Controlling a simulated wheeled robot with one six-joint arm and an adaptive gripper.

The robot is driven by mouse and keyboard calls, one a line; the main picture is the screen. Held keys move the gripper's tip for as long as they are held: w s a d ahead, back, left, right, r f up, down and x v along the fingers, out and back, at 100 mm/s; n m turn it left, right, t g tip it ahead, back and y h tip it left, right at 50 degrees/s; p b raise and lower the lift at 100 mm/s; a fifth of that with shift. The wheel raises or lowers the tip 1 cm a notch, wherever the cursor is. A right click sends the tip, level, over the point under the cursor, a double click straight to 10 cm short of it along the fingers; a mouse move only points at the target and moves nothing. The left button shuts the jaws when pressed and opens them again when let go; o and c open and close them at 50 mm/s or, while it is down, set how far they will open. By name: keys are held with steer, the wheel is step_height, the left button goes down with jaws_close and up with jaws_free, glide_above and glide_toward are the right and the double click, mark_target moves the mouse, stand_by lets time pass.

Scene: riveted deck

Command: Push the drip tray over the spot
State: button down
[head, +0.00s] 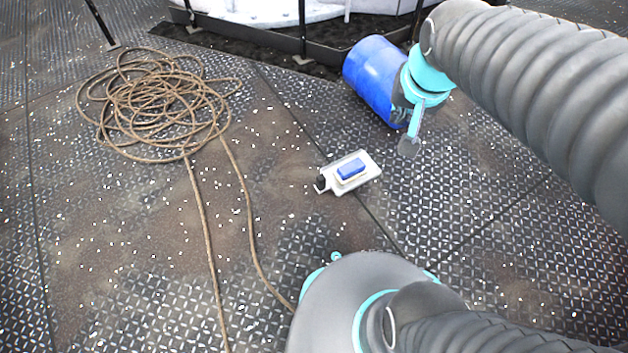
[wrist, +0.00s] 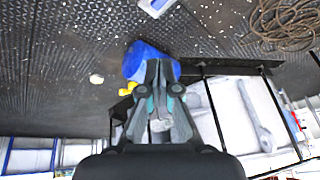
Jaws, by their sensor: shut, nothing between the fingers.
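A white drip tray (head: 372,166) lies on the deck near the middle of the head view, with a blue and white block (head: 351,169) on it and a black knob-like part at its left end. Part of the tray shows at the top edge of the wrist view (wrist: 157,6). My gripper (head: 409,146) is shut and empty, to the right of the tray and apart from it, pointing down. In the wrist view its fingertips (wrist: 160,62) overlap the blue drum behind. No clearly marked spot stands out; brownish stains (head: 300,222) lie left of and below the tray.
A blue drum (head: 372,74) lies behind my gripper. A coil of brown rope (head: 160,108) lies at the left, two strands running toward the front. A railing (head: 303,30) and pale machinery stand at the back. White specks dot the deck. Deck around the tray is open.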

steer(key=w+a+f+m+g, duration=0.1)
steer(key=w+a+f+m, duration=0.1)
steer(key=w+a+f, duration=0.5)
steer(key=w+a+f+m+g, duration=0.1)
steer(key=w+a+f+m, duration=0.2)
steer(key=w+f, duration=0.65)
steer(key=a+f+m+g, duration=0.1)
steer(key=a+f, duration=0.2)
steer(key=f, duration=1)
steer(key=a+f+m, duration=0.2)
steer(key=a+f, duration=0.1)
steer(key=f, duration=1)
steer(key=s+a+f+m+g+b, duration=0.1)
steer(key=a+f, duration=0.2)
steer(key=f, duration=1.1)
steer(key=shift+g, duration=0.3)
steer(key=shift+w+d+r, duration=0.15)
steer(key=shift+w+d, duration=0.25)
steer(key=shift+d, duration=0.15)
steer(key=shift+w+d+r, duration=0.15)
steer(key=shift+w+d, duration=0.25)
steer(key=shift+d, duration=0.1)
steer(key=shift+w+d, duration=0.4)
steer(key=shift+d, duration=0.2)
